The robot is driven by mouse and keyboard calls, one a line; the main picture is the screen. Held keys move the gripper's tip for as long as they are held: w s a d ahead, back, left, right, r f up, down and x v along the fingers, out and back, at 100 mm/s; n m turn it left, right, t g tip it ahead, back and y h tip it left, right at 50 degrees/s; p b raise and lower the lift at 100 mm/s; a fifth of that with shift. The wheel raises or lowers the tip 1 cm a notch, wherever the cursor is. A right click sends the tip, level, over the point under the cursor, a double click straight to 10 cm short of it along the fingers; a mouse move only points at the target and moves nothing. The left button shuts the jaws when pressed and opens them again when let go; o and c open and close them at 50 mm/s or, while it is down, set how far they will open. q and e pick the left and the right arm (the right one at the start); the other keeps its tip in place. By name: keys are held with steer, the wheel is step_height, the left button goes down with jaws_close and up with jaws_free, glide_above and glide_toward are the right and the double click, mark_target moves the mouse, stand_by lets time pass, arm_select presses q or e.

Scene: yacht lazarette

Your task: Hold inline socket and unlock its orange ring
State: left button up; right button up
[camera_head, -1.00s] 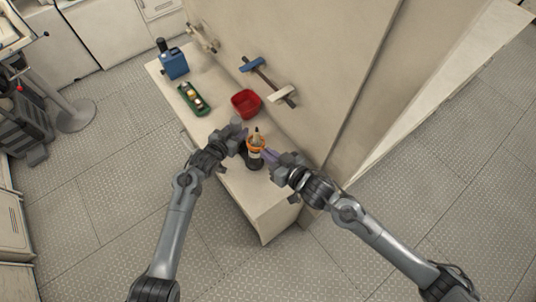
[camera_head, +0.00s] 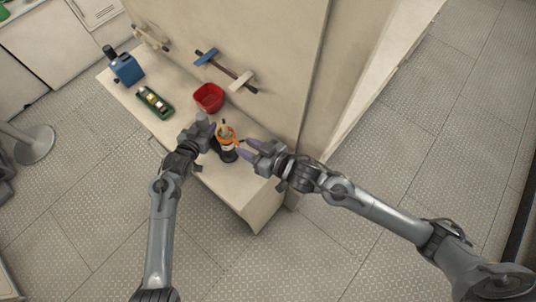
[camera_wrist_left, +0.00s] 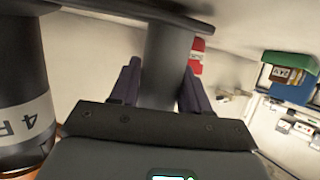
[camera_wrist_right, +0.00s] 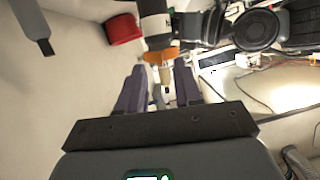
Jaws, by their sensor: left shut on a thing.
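The inline socket (camera_head: 228,154) stands upright near the front of the bench, a black body with a white label and an orange ring (camera_head: 226,137) near its top. In the left wrist view its labelled body (camera_wrist_left: 22,125) is beside my left gripper. My left gripper (camera_head: 209,130) is shut on a grey cylindrical post (camera_wrist_left: 167,65) with a wide flange; I cannot tell how the post joins the socket. My right gripper (camera_head: 247,149) is open to the right of the socket. In the right wrist view its fingertips (camera_wrist_right: 160,67) are apart, just short of the orange ring (camera_wrist_right: 158,57).
A wall with a blue-and-cream handled rail (camera_head: 225,70) rises behind. The bench's near right end is bare.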

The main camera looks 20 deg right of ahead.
steer(key=v, duration=0.9)
arm_select(q)
steer(key=shift+r, duration=0.1)
steer(key=o, duration=1.4)
steer(key=shift+c, duration=0.2)
steer(key=shift+s+a, duration=0.1)
